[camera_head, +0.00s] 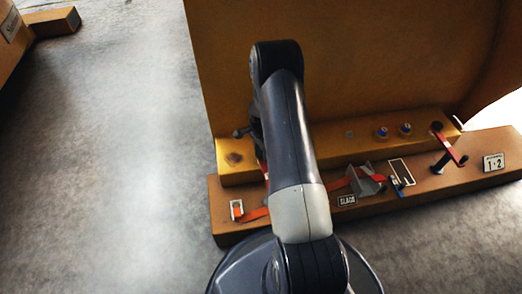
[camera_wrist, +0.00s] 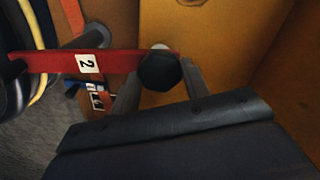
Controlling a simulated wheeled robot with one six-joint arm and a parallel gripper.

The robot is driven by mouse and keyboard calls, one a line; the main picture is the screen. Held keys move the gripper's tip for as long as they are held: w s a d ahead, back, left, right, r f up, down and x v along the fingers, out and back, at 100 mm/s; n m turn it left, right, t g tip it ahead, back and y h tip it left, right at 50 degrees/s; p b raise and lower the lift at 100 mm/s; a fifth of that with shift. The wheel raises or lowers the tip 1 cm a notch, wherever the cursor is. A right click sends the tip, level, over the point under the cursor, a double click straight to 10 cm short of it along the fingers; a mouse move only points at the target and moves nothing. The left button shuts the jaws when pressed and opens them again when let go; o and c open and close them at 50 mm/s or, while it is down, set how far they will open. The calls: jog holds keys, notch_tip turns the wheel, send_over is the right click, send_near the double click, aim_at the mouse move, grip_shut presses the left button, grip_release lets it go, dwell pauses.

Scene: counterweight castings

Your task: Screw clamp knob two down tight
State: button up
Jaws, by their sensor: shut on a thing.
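Clamp knob two, a black faceted knob (camera_wrist: 160,71), sits at the right end of a red clamp bar (camera_wrist: 45,61) marked with a white "2" label in the wrist view. My gripper (camera_wrist: 161,84) has one finger on each side of the knob and is shut on it. A pale round tip shows just behind the knob. A dark post (camera_wrist: 92,37) stands beside the bar. In the head view my arm hides the gripper and most of this clamp; only a sliver of its red bar (camera_head: 264,172) shows.
A second red clamp bar (camera_head: 451,147) with a black knob stands at the right of the brown base (camera_head: 226,222), near a "1 2" plate (camera_head: 493,162). Two blue-ringed fittings (camera_head: 382,132) sit on the yellow ledge (camera_head: 322,135). A grey bracket (camera_head: 366,180) and red straps lie mid-base.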

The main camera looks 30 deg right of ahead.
aim_at(261, 152)
jog(key=shift+m, duration=1)
jog(key=shift+r, duration=0.1)
jog(key=o, duration=1)
notch_tip(261, 152, up, 11)
jog(key=p, duration=0.3)
jog(key=shift+f, duration=0.25)
notch_tip(261, 152, down, 11)
jog(key=b, duration=0.3)
jog(key=shift+r, duration=0.2)
